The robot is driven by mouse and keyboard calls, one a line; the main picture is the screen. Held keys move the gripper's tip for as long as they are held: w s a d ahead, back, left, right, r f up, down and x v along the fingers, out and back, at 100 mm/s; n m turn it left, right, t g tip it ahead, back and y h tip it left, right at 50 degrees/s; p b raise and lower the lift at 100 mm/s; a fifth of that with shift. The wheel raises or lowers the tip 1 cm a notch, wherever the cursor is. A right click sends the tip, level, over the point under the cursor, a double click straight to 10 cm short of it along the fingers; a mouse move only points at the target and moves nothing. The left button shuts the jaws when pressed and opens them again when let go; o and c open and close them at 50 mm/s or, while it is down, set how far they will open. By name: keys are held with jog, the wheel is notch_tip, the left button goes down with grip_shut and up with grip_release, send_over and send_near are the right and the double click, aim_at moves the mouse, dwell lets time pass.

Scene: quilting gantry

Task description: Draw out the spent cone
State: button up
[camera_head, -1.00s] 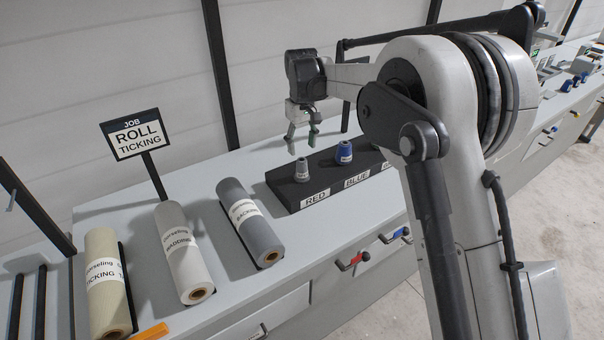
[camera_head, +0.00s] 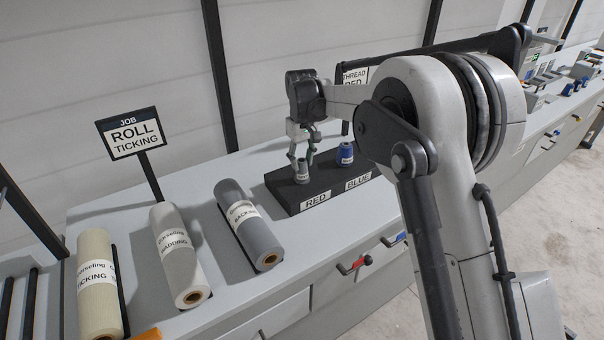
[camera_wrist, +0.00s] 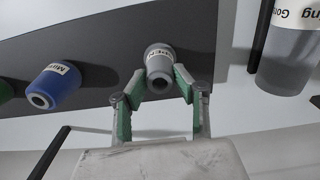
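A small grey cone (camera_head: 302,172) with a white label stands at the RED place of the dark cone rack (camera_head: 284,191); it also shows in the wrist view (camera_wrist: 159,64). My gripper (camera_head: 303,162) points down over this cone. In the wrist view my gripper (camera_wrist: 160,80) has its two green-padded fingers apart, one on each side of the cone's narrow end. The right finger looks very near the cone; I cannot tell whether it touches. A blue cone (camera_head: 345,153) stands at the BLUE place, right of the gripper, and also shows in the wrist view (camera_wrist: 54,86).
Three labelled rolls, ticking (camera_head: 98,285), wadding (camera_head: 178,256) and backing (camera_head: 248,225), lie left of the rack. A sign (camera_head: 129,133) reads "JOB ROLL TICKING". A thread sign (camera_head: 354,78) behind my arm is partly hidden. Drawers with red and blue handles are below.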

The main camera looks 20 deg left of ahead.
grip_shut()
jog(key=shift+r, duration=0.45)
jog(key=shift+r+p, duration=1.1)
jog(key=shift+r, duration=1.35)
